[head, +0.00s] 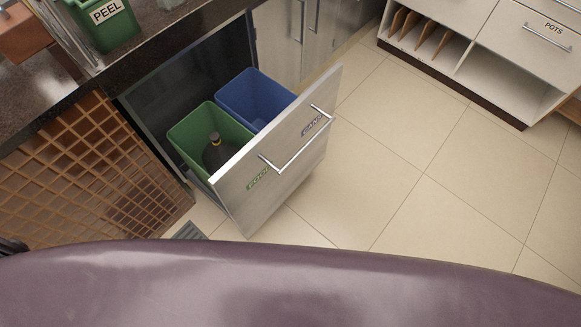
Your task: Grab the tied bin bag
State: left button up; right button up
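The tied bin bag (214,154) is dark, with a narrow gathered neck and a yellow tie near its top. It sits upright inside the green bin (190,126), and the bin walls hide its lower part. The green bin stands in a pulled-out drawer, beside a blue bin (254,90). Neither of my grippers can be made out in the head view. A small dark part shows at the far left edge, too little to tell what it is.
The open drawer's front panel (258,205) has a long bar handle (298,143) and juts over the tiled floor (395,175). A dark counter (120,48) with a green PEEL container (102,25) is at upper left, above a brown lattice (95,175). Floor to the right is clear.

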aim_at(217, 153)
jog(key=u, duration=0.9)
